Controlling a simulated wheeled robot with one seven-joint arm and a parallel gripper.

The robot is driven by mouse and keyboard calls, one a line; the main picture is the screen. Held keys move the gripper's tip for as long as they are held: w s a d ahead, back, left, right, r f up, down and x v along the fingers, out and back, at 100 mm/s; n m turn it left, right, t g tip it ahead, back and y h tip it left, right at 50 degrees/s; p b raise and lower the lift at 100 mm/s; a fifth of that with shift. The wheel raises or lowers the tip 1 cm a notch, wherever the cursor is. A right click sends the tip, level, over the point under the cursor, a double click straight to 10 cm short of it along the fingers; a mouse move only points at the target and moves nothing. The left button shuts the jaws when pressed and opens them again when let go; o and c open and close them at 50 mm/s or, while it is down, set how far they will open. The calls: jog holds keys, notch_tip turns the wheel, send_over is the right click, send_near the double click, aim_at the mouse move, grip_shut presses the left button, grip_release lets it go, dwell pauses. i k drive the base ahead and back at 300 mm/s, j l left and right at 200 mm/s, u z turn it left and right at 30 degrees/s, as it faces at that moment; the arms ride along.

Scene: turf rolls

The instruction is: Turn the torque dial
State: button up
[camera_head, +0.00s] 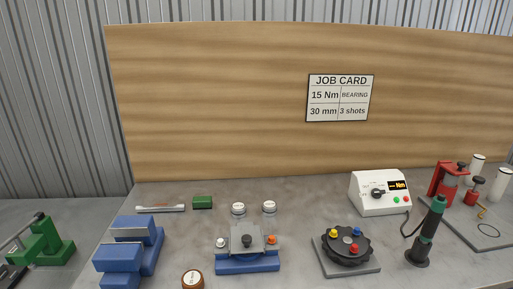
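A white control box (380,194) stands toward the right rear of the bench. Its sloped front carries a black torque dial (378,193), a small display (398,185) with yellow lettering ending in "Nm", and a green and a red button. The number on the display is too small to read. The dial's exact setting cannot be told. A job card (340,98) on the wooden board reads "15 Nm", "BEARING", "30 mm" and "3 shots". My gripper is not in view.
A black-and-green upright tool (428,232) stands right of the box, with a cable beside it. A black round fixture with coloured knobs (346,246) sits in front. A blue-grey fixture (247,251), blue vise (132,250) and red press (447,182) flank them.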

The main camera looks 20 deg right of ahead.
aim_at(376, 193)
jog(key=z, duration=1.35)
jog(key=i+l+u, duration=0.85)
jog(key=l+u, duration=0.15)
jog(key=l, duration=0.25)
